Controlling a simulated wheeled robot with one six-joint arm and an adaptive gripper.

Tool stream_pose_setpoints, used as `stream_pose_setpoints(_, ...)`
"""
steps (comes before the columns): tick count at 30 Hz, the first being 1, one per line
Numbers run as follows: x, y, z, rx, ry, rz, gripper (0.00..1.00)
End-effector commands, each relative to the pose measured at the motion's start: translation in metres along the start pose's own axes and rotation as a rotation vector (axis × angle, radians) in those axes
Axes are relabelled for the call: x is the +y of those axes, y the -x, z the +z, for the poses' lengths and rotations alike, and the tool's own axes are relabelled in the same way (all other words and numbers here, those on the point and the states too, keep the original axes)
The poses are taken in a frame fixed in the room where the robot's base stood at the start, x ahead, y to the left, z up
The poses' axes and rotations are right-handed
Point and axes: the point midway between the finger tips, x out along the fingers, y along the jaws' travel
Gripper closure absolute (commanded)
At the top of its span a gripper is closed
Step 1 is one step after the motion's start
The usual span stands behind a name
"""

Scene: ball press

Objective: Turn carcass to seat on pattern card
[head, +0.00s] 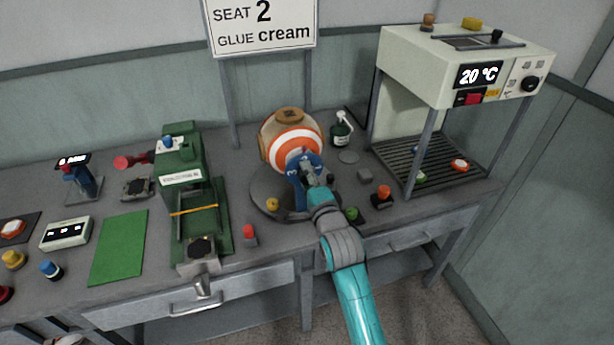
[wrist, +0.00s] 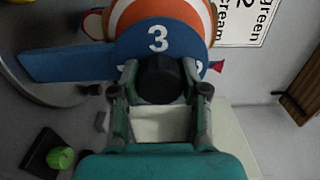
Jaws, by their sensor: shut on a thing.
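The carcass (head: 290,143) is a tan ball with orange and white rings, standing on a grey round base (head: 262,192) at the back middle. A blue numbered dial (head: 294,190) is on its near side. In the wrist view the dial (wrist: 85,65) shows a white 3 at its top, with other marks partly hidden. My gripper (wrist: 160,88) is shut on a dark round knob (wrist: 160,70) in front of the dial; it also shows in the head view (head: 312,177). The pattern card (head: 262,25) is a white sign reading "SEAT 2, GLUE cream".
A green press (head: 183,185) stands left of the carcass. A cream heating unit (head: 455,65) reading 20 °C stands over a slatted rack at right. A dark green bottle (head: 341,132) is behind. Small coloured stoppers, including a red one (head: 249,235), stand near the bench front.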

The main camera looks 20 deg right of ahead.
Motion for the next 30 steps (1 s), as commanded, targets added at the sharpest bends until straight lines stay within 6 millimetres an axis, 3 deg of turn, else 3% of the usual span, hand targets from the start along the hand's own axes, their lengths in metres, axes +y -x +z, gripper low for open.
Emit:
stream_pose_setpoints(9, -0.001, -0.001, -0.001, 0.001, 0.000, -0.001, 1.00)
stream_pose_setpoints(10, -0.001, -0.001, -0.001, 0.001, 0.000, -0.001, 0.51)
stream_pose_setpoints(12, -0.001, 0.000, -0.001, 0.001, 0.000, -0.001, 0.33)
stream_pose_setpoints(13, -0.001, 0.000, -0.001, 0.001, 0.000, -0.001, 0.30)
stream_pose_setpoints(23, 0.000, 0.002, 0.000, 0.000, 0.000, 0.000, 0.30)
stream_pose_setpoints(30, 0.001, 0.030, 0.000, 0.000, 0.000, 0.002, 0.30)
